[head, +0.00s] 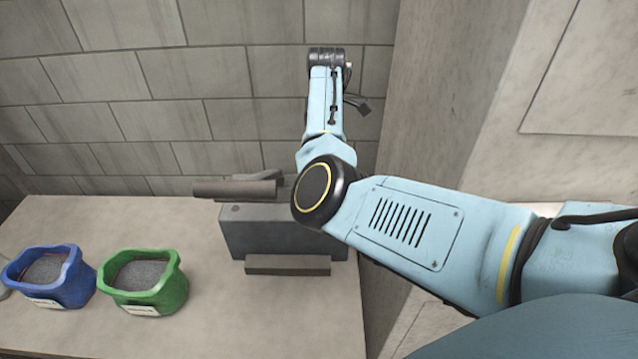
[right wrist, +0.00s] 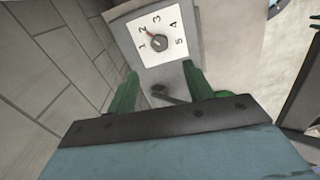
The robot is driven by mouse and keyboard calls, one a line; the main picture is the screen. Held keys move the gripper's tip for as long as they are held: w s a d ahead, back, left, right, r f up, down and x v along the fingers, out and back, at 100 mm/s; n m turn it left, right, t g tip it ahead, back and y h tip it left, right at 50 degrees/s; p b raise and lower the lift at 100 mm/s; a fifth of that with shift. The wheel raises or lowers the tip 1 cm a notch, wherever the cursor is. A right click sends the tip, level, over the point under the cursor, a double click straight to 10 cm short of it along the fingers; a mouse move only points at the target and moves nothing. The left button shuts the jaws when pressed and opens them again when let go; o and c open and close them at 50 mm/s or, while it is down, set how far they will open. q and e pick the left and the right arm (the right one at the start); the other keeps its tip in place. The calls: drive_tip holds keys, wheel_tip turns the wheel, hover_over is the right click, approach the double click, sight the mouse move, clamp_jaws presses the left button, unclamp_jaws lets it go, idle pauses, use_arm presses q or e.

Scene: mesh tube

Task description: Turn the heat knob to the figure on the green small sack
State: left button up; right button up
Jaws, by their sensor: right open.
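The green small sack (head: 144,283) stands on the counter in the head view. It is filled with grey grains, and the figure on its pale front label is too small to read. The heat knob (right wrist: 158,44) is a small round grey knob on a white dial plate marked 1 to 5, in the right wrist view. Its red pointer mark lies up and left, toward the 2. My right gripper (right wrist: 160,71) has its two green fingers spread, empty, just short of the dial plate. Its fingers are not clear in the head view. My left gripper is not in view.
A blue sack (head: 60,279) stands left of the green one. A grey appliance (head: 272,234) with bar-like parts sits at the back of the counter (head: 215,325), partly behind my right arm. A block wall rises behind, and a wall or panel closes the right side.

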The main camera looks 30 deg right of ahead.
wheel_tip(320, 180, down, 12)
drive_tip(key=shift+f, duration=0.1)
idle(0.4)
drive_tip(key=c, duration=1)
